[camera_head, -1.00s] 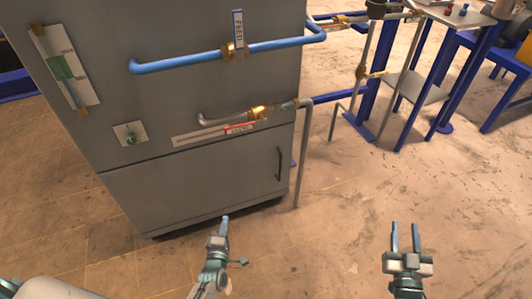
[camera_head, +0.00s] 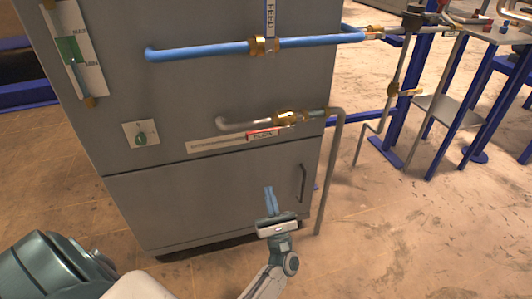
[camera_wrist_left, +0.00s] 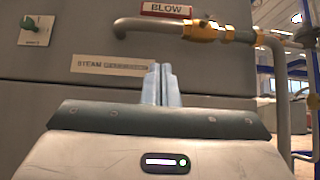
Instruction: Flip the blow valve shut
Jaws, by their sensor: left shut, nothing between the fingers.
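The brass blow valve (camera_head: 288,118) sits on a short grey pipe (camera_head: 240,124) on the front of the grey cabinet (camera_head: 215,90). A red-edged tag (camera_head: 262,135) shows beside it; in the left wrist view the tag reads BLOW (camera_wrist_left: 166,10), above the pipe's left part. The valve body (camera_wrist_left: 205,31) shows at the upper right there. I cannot clearly tell the handle's position. My left gripper (camera_head: 269,190) is shut and empty, below the valve and slightly left, apart from it. Its fingers (camera_wrist_left: 160,84) point up toward the cabinet. My right gripper is out of view.
A blue pipe (camera_head: 200,51) with a FEED tag (camera_head: 270,16) runs above. A grey pipe (camera_head: 330,180) drops to the floor at the cabinet's right corner. The cabinet door has a dark handle (camera_head: 302,183). A blue-legged stand (camera_head: 405,100) is at right. Floor at lower right is clear.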

